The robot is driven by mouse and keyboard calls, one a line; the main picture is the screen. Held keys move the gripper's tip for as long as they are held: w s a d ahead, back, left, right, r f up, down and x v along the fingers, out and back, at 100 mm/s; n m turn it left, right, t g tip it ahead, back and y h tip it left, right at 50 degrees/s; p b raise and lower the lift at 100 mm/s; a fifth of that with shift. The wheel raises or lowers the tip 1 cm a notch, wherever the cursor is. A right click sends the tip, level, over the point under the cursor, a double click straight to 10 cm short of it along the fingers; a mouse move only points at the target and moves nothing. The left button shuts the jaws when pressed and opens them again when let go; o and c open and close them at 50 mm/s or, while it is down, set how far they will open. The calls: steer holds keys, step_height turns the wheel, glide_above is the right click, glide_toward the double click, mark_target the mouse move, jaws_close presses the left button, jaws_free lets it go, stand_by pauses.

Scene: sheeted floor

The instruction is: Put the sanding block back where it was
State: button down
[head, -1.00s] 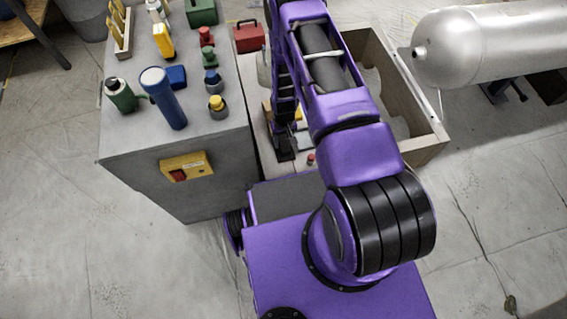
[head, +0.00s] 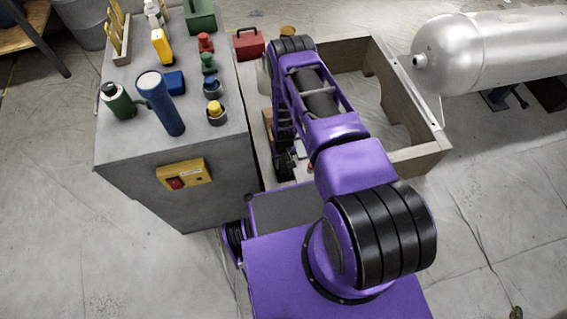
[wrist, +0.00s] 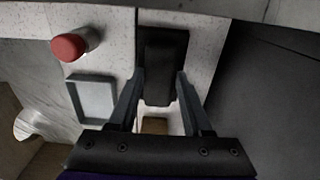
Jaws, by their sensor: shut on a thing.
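A dark, block-shaped thing (wrist: 163,62), which I take to be the sanding block, sits between my fingertips in the wrist view. My gripper (wrist: 160,76) is shut on it, one finger along each side. It is over or against a pale speckled surface (wrist: 113,50); I cannot tell whether it touches. In the head view my gripper (head: 284,165) is low at the near left end of the wooden frame, and my arm mostly hides it and the block.
A red-topped cylinder (wrist: 75,45) and a shallow grey rectangular tray or recess (wrist: 92,100) lie left of my gripper. A grey cabinet (head: 125,165) with bottles and a blue torch (head: 162,104) stands close on the left. The wooden frame's wall (head: 420,155) stands right; a silver tank (head: 490,48) is beyond.

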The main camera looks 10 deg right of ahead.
mark_target(283, 164)
steer(key=shift+c, duration=1.7)
jaws_free()
steer(key=shift+f, duration=0.1)
step_height(283, 164, up, 12)
steer(key=p, duration=0.2)
